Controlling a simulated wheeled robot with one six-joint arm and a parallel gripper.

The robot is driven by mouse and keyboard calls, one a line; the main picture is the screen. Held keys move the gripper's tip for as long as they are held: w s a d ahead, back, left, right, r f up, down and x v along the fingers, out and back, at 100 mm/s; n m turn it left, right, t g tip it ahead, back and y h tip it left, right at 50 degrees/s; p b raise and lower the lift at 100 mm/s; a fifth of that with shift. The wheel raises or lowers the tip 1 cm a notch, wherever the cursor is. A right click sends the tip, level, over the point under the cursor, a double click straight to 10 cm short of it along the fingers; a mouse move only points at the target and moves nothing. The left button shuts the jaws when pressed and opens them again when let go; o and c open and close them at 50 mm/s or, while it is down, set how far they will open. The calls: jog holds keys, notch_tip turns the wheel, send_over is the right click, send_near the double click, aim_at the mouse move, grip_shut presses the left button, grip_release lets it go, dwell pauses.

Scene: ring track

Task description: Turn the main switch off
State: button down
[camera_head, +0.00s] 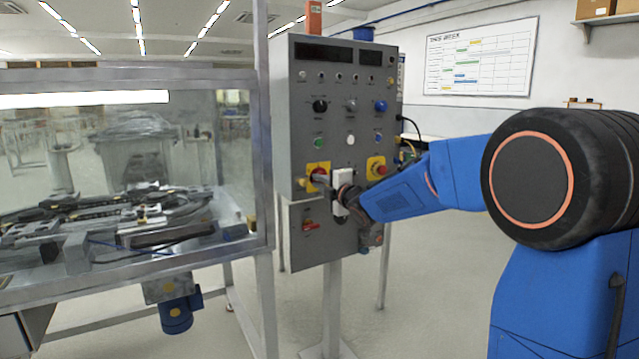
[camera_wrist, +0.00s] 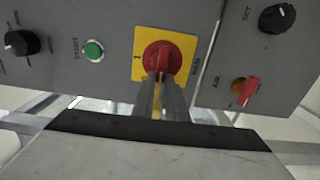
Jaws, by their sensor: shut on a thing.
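The main switch is a red rotary knob on a yellow plate (camera_head: 318,167) on the grey control panel. In the wrist view, the red knob (camera_wrist: 157,52) sits at the top centre, with the word MAIN beside its plate. My gripper (camera_head: 324,179) reaches the panel from the right in the head view. In the wrist view its two fingers (camera_wrist: 160,80) are shut on the knob's handle. The fingers hide part of the knob, so I cannot tell its exact angle.
A red-handled AIR switch (camera_wrist: 245,91) is close by; a green START button (camera_wrist: 93,51) and a black SET knob (camera_wrist: 277,18) flank the main switch. A red mushroom button (camera_head: 377,169) is right of my gripper. A glazed machine enclosure (camera_head: 262,150) stands left.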

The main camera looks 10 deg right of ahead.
jog(key=shift+f, duration=0.15)
jog(key=c, duration=1.8)
grip_release()
jog(key=shift+o, duration=0.2)
jog(key=shift+s, duration=0.15)
jog(key=v, duration=1.7)
jog(key=shift+s+d, duration=0.1)
jog(key=shift+s, duration=0.05)
